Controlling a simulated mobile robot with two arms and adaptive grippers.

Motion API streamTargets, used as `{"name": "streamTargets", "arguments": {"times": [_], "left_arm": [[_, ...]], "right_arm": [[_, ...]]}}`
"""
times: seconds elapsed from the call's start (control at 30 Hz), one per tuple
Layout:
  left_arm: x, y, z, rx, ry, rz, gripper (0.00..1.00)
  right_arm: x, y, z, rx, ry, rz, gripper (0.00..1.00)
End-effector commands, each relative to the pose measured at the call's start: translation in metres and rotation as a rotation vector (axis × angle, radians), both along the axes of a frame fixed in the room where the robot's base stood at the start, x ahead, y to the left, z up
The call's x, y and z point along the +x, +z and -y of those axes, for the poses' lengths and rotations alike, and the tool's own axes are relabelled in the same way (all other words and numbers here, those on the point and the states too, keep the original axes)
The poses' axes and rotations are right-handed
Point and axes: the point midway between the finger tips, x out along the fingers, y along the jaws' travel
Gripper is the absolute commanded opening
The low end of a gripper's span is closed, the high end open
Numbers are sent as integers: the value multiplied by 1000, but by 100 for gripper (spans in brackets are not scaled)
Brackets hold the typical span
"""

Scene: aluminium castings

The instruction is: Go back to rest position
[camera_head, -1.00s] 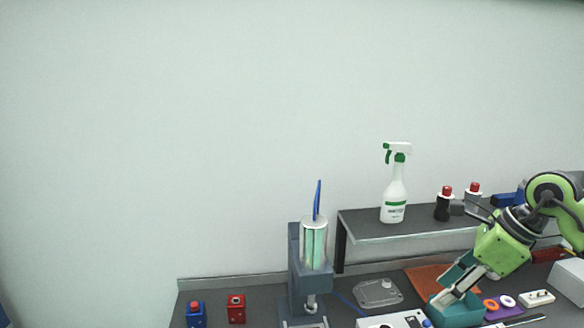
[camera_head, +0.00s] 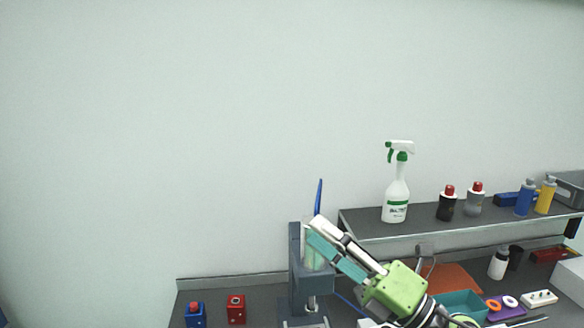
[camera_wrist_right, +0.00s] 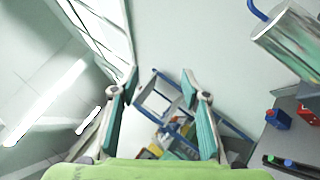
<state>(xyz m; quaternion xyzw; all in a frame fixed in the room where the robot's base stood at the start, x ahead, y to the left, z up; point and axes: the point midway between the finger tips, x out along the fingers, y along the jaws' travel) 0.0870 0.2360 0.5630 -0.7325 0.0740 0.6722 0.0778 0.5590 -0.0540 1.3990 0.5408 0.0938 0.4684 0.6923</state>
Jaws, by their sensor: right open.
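My right gripper (camera_head: 322,232) is raised in front of the bench press (camera_head: 296,262) in the head view, its green body at the lower middle and its fingers pointing up and left. In the right wrist view the two teal fingers (camera_wrist_right: 160,98) stand apart with nothing between them. The press's cylinder is partly hidden behind the fingers in the head view; in the wrist view a shiny cylinder (camera_wrist_right: 290,42) with a blue lever shows at upper right, apart from the fingers. My left gripper is not in view.
A shelf (camera_head: 365,228) holds a spray bottle (camera_head: 396,200) and several small bottles. A teal bin (camera_head: 460,303) sits at the bench's right. A blue block (camera_head: 195,315) and a red block (camera_head: 236,309) sit at left. The wall area above is clear.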

Motion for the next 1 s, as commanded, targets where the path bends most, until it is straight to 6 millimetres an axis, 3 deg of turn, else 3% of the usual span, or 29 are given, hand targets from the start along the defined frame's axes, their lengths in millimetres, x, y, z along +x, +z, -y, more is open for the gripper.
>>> {"name": "streamTargets", "arguments": {"times": [0.07, 0.17, 0.27, 0.37, 0.5, 0.63, 0.8, 1.0], "left_arm": [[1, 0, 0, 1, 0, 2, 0], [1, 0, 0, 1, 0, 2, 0], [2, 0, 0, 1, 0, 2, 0], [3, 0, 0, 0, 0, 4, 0], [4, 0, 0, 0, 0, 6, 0], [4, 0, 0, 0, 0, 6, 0], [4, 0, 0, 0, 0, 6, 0], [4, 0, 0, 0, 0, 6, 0]], "right_arm": [[11, -9, 25, 213, -98, -163, 42], [24, -39, 65, 455, -240, -383, 42], [26, -93, 106, 671, -396, -625, 42], [10, -161, 139, 850, -556, -872, 42], [-39, -253, 164, 1030, -767, -1193, 42], [-101, -322, 171, 1138, -945, -1462, 42], [-175, -373, 166, 1204, -1121, -1716, 42], [-249, -403, 155, 1230, -1275, -1940, 42]]}}
